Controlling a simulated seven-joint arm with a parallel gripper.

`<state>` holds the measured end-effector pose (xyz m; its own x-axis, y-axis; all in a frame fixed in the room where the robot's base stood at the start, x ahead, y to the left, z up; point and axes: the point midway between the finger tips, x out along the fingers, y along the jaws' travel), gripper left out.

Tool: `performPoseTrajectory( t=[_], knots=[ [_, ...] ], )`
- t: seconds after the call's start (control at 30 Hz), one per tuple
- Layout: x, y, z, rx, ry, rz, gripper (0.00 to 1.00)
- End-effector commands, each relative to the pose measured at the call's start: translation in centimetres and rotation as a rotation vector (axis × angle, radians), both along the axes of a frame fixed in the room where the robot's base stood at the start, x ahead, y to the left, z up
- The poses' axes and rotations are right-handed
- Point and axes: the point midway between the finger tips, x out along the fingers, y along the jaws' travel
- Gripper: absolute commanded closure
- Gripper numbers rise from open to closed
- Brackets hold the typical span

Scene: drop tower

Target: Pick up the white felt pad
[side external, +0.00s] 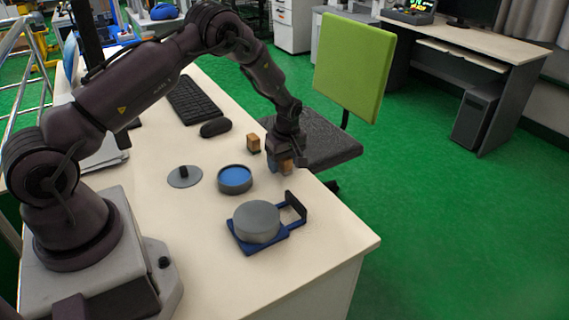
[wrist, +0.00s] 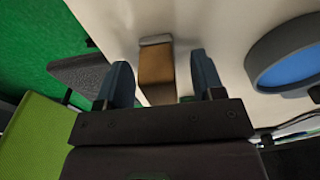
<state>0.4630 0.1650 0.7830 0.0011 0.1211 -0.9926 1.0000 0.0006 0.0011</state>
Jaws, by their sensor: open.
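A wooden block (wrist: 157,72) with a pale grey-white layer (wrist: 155,40) along one end lies between the fingers in the wrist view. This layer is the closest match to a white felt pad. In the side external view the block (side external: 287,167) is partly hidden by my gripper (side external: 280,161), close to the table's far right edge. My gripper also shows in the wrist view (wrist: 163,74). It is open, one finger on each side of the block, with visible gaps. A second wooden block (side external: 253,143) with a dark layer stands just left of the gripper.
A round tin with a blue inside (side external: 235,177), a grey disc with a black knob (side external: 184,177) and a grey cylinder (side external: 257,221) on a blue holder stand nearby. A mouse (side external: 215,127) and keyboard (side external: 193,98) lie behind. The front right table is clear.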

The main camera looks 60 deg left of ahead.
Motion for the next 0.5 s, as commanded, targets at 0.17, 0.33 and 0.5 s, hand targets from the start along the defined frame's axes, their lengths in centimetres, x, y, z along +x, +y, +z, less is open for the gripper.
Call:
performPoseTrajectory(
  t=[0.17, 0.33, 0.5],
  knots=[
    [0.01, 0.03, -0.33, 0.0, 0.0, 0.0, 0.38],
    [0.01, 0.02, -0.3, 0.0, 0.0, -0.001, 0.57],
    [0.01, 0.0, -0.28, 0.0, 0.0, -0.001, 0.92]
  ],
)
